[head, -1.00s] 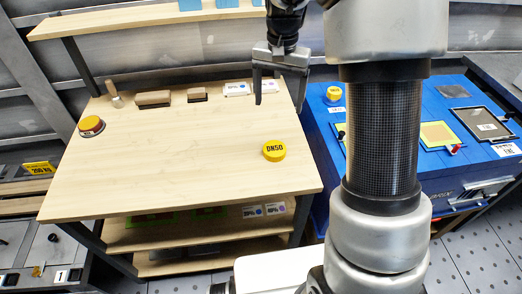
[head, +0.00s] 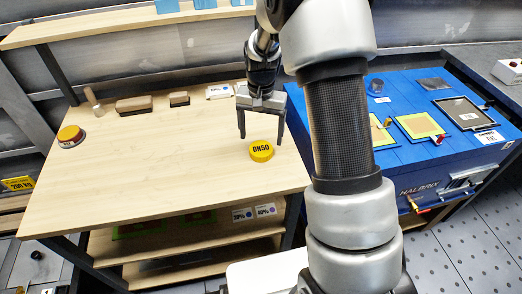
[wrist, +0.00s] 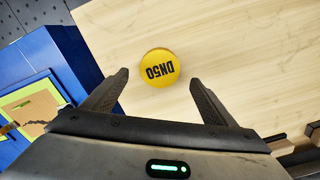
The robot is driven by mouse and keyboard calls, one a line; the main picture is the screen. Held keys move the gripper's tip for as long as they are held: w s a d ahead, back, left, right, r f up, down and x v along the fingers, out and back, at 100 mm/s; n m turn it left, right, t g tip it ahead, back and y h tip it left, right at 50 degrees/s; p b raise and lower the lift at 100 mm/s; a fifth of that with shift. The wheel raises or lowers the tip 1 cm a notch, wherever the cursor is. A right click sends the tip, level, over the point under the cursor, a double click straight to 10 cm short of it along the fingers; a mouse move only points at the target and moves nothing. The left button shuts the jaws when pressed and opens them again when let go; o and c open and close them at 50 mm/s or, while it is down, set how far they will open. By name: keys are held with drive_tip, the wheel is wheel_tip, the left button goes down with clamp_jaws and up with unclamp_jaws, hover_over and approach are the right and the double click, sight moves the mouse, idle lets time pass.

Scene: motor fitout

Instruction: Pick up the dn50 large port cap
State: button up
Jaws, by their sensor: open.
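The DN50 cap (head: 261,151) is a round yellow cap with black lettering, lying flat on the wooden tabletop near its right front. My gripper (head: 262,142) is open and empty, pointing down just behind and above the cap. In the wrist view the cap (wrist: 159,67) lies beyond and roughly between the two spread fingertips of my gripper (wrist: 157,80), apart from both. Nothing hides the cap.
The wooden table (head: 150,180) is clear around the cap. A yellow-topped button (head: 71,136), wooden blocks (head: 134,104) and a white label box (head: 219,91) stand at its left and back. A blue cabinet (head: 410,170) with framed panels stands close at the right.

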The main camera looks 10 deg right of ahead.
sight(261, 147)
wheel_tip(261, 147, down, 5)
drive_tip(key=shift+r+b, duration=0.2)
drive_tip(key=shift+b, duration=0.1)
drive_tip(key=c, duration=1.1)
